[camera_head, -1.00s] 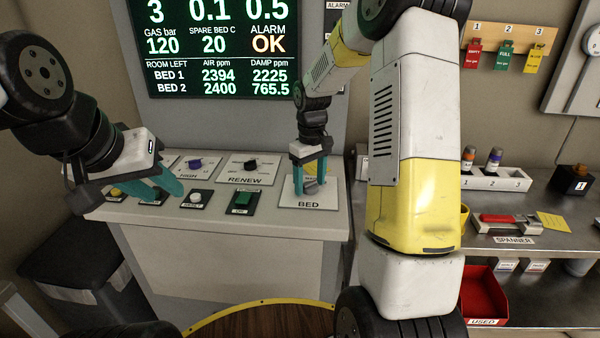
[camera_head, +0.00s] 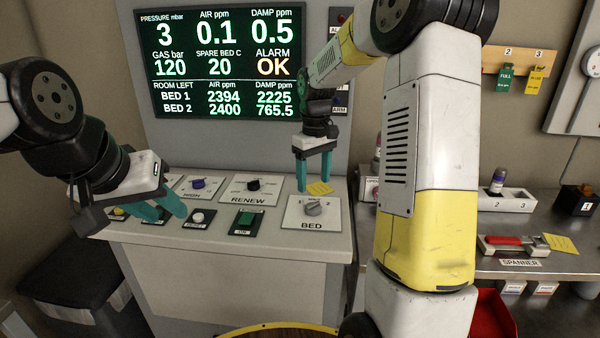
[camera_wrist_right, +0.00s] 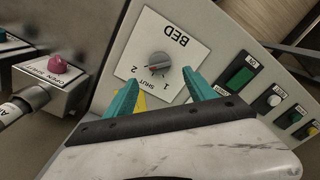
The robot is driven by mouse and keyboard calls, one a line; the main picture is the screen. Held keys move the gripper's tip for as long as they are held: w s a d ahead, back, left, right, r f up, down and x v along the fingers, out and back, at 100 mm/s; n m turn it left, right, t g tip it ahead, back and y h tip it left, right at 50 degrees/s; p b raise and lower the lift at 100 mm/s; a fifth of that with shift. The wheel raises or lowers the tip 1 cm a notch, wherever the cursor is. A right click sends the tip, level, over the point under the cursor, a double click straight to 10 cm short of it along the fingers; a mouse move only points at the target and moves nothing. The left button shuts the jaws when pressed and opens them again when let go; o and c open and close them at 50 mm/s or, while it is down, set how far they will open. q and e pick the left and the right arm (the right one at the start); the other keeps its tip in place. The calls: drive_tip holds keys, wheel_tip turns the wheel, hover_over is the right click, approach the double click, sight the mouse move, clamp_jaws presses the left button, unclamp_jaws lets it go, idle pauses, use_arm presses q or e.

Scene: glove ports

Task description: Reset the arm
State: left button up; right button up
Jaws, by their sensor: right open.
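My right gripper (camera_head: 315,181) is open and empty. It hangs above and behind the grey BED knob (camera_head: 313,208), clear of it. In the right wrist view the BED knob (camera_wrist_right: 158,63) stands beyond and between the open teal fingertips (camera_wrist_right: 160,90), with marks 1, 2 and SHUT around it. I cannot clearly tell which mark it points to. My left gripper (camera_head: 163,208) is at the left of the console, its teal fingers apart with nothing visible between them. It hangs over the panel's front left part.
The console (camera_head: 230,250) carries a RENEW dial (camera_head: 254,185), a blue knob (camera_head: 198,184) and a green switch (camera_head: 246,219). A lit screen (camera_head: 220,60) reads alarm OK. A yellow note (camera_head: 319,188) lies behind the BED knob.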

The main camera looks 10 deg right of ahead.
drive_tip(key=s+a+r+m+t+y, duration=0.1)
drive_tip(key=s+r, duration=0.4)
drive_tip(key=s, duration=0.7)
drive_tip(key=s+a+r+m+t+y, duration=0.1)
drive_tip(key=s+r+m+t, duration=0.3)
drive_tip(key=s, duration=0.8)
drive_tip(key=shift+r+t, duration=0.6)
drive_tip(key=shift+r, duration=0.2)
drive_tip(key=shift+a, duration=0.1)
